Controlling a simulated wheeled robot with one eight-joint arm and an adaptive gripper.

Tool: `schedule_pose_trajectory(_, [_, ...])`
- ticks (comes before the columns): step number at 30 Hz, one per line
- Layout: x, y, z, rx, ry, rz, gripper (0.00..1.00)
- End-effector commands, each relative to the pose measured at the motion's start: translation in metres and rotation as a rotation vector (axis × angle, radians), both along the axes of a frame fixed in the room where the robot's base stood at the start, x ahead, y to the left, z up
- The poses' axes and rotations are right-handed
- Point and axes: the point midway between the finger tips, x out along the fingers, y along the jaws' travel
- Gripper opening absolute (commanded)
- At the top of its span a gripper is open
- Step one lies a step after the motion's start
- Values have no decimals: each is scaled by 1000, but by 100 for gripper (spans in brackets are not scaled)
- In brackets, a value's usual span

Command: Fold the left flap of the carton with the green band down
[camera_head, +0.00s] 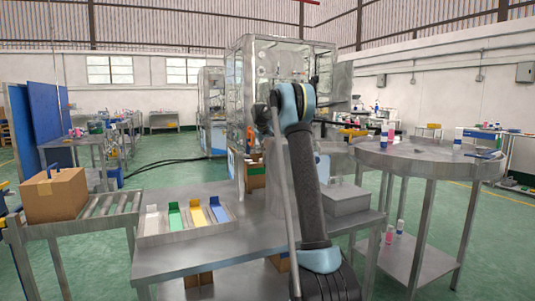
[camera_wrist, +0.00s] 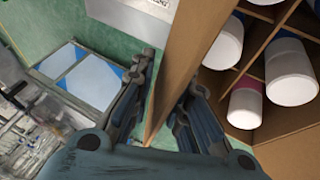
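A brown cardboard carton with dividers (camera_wrist: 272,42) fills the right side of the wrist view, with several white cylinders standing in its cells. One of its flaps (camera_wrist: 184,52) stands up on the left of the cells. My gripper (camera_wrist: 172,74) is open, with one finger on each side of this flap; I cannot tell whether either finger touches it. In the head view, a brown carton with a green strip (camera_head: 256,181) shows low behind the front table, left of my arm. My gripper is hidden in that view. No green band shows in the wrist view.
A glass-walled machine (camera_head: 262,75) stands behind my arm. The front steel table (camera_head: 215,245) holds a tray of coloured pieces (camera_head: 187,234) and a grey box (camera_head: 346,198). A round table (camera_head: 425,160) stands right; a closed carton (camera_head: 57,195) sits on rollers left.

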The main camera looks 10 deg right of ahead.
Motion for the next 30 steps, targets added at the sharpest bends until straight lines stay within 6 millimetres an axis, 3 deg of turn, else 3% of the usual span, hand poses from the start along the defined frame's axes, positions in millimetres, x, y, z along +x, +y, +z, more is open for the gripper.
schedule_pose_trajectory(14, [-5,3,10,1,-1,1,23])
schedule_pose_trajectory(30, [-44,21,89,0,1,1,23])
